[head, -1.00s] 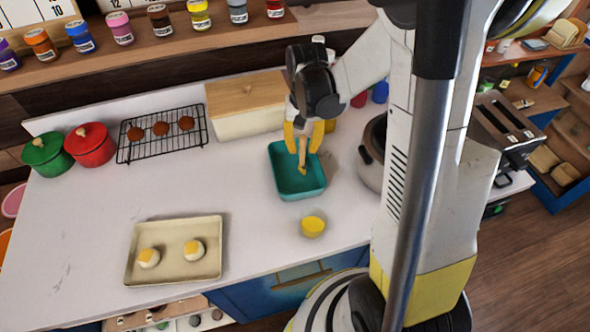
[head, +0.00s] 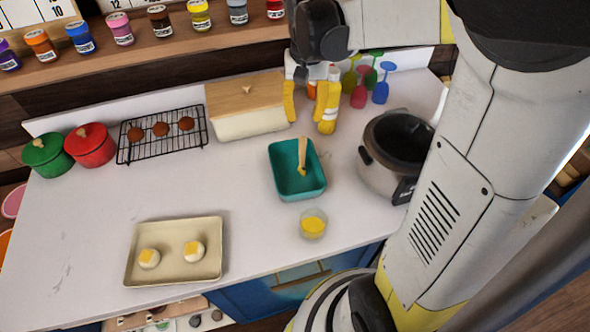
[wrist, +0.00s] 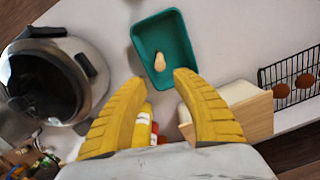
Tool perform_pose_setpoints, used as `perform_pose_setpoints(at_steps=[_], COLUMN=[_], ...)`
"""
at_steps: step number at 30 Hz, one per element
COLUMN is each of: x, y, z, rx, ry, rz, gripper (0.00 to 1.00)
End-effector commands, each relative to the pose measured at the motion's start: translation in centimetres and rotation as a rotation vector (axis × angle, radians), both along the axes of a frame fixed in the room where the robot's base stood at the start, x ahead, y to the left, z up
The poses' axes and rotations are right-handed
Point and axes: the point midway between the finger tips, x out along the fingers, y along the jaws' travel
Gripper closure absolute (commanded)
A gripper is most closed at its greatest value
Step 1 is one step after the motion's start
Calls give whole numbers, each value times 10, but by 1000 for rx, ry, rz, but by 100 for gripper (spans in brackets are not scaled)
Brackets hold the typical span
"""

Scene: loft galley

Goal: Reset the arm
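My gripper (head: 306,103) hangs above the back of the counter, beside the wooden-lidded box. Its yellow fingers are spread with nothing between them; they also show apart in the wrist view (wrist: 160,82). A brush with a wooden handle (head: 302,150) and yellowish tip leans in the teal tray (head: 284,179), apart from the gripper. In the wrist view the brush (wrist: 159,63) is seen nearly end-on in the tray, beyond the fingertips. My arm reaches in from the upper right.
A cooker (head: 388,160) stands right of the tray, with colored utensils (head: 360,88) behind. A lidded box (head: 246,105), rack (head: 162,137) and pots (head: 90,146) line the back. A yellow-filled cup (head: 313,224) and baking tray (head: 175,262) sit in front. The left-middle counter is clear.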

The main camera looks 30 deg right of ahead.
Motion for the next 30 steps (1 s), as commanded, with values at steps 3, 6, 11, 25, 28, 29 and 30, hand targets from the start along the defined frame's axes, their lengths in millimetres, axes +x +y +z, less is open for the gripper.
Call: perform_pose_setpoints(at_steps=[3, 6, 11, 25, 28, 29, 30], x=[0, 0, 0, -27, -44, -49, -55], y=[0, 0, 0, 28, 44, 48, 54], z=[6, 7, 7, 1, -5, -7, -10], rx=[0, 0, 0, -35, -57, -64, -73], ry=[0, 0, 0, -137, -227, -253, -290], rz=[0, 0, 0, 100, 165, 184, 209], gripper=[66, 66, 66, 66, 66, 66, 66])
